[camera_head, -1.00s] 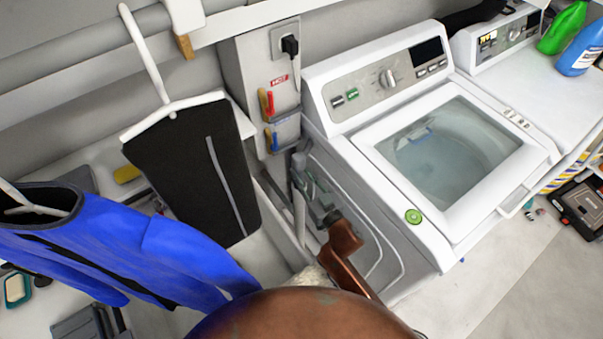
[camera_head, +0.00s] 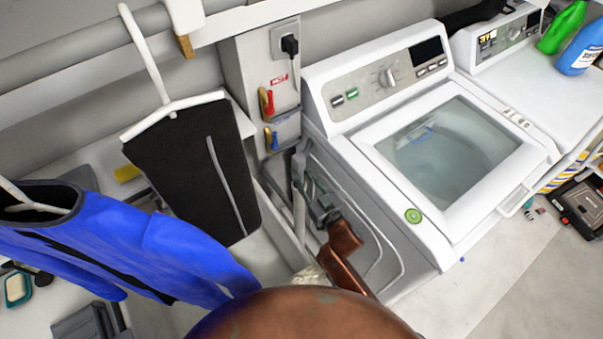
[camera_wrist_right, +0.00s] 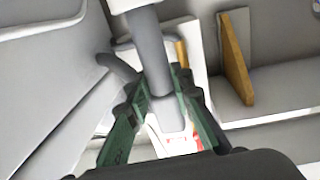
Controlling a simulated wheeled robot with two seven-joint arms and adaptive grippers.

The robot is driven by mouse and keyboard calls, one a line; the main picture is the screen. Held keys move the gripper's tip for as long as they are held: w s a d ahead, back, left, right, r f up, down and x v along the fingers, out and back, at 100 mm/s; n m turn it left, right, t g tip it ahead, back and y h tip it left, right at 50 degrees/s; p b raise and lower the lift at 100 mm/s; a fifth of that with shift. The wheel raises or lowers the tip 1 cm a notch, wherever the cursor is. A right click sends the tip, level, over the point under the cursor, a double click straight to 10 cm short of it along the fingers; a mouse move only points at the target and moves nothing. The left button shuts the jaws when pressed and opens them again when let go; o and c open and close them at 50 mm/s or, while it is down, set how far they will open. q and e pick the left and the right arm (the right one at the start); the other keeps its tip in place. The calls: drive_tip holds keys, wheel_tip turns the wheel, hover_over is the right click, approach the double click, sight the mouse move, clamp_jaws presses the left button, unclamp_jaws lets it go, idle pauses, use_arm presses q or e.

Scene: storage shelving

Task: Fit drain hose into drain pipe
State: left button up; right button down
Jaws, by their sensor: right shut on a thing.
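The grey drain hose (camera_head: 299,163) stands beside the left side of the washing machine, its upper part bent. A pale upright pipe (camera_head: 299,218), seemingly the drain pipe, shows just below it. My right gripper (camera_head: 308,184) is at the hose. In the right wrist view, the green fingers of my right gripper (camera_wrist_right: 164,88) are on both sides of the grey hose (camera_wrist_right: 151,45), shut on it. A white tube end (camera_wrist_right: 132,5) shows at the top there. I cannot tell how far the hose sits inside the pipe. My left gripper is not in view.
The washing machine (camera_head: 340,160) stands close right of the hose. A wall box with red and blue valves (camera_head: 267,103) is behind. A black garment on a hanger (camera_head: 190,165) and a blue garment (camera_head: 150,250) hang at the left.

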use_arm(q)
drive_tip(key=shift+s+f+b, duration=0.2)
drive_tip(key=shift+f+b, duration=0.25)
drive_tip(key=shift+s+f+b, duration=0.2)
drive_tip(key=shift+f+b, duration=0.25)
use_arm(e)
drive_tip(key=shift+f, duration=1.6)
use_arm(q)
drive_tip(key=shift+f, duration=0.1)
use_arm(e)
drive_tip(key=shift+f, duration=0.2)
